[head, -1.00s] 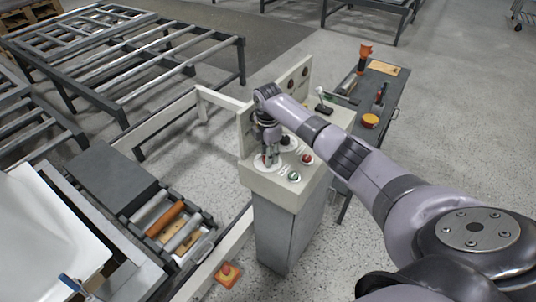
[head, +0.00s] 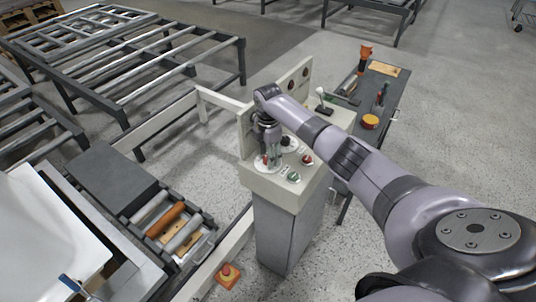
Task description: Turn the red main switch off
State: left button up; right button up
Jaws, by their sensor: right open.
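The control console (head: 285,190) is a cream-topped grey cabinet in the middle of the head view. The red main switch (head: 265,159) sits on a round white plate at the left of its sloped top, with only a little red showing. My right gripper (head: 268,162) points down over this plate, open, with its fingers around or just beside the switch. I cannot tell whether they touch it. The gripper hides much of the switch, so its handle position is unclear. My left gripper is not in view.
A red button (head: 307,160), a green button (head: 294,177) and a black knob (head: 288,142) sit close to the gripper. A joystick (head: 323,104) stands behind. A tool bench (head: 385,95) is at the right, and a roller conveyor (head: 140,60) at the back left.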

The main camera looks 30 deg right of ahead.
notch_tip(320, 180, up, 12)
dwell(0.5)
dwell(0.3)
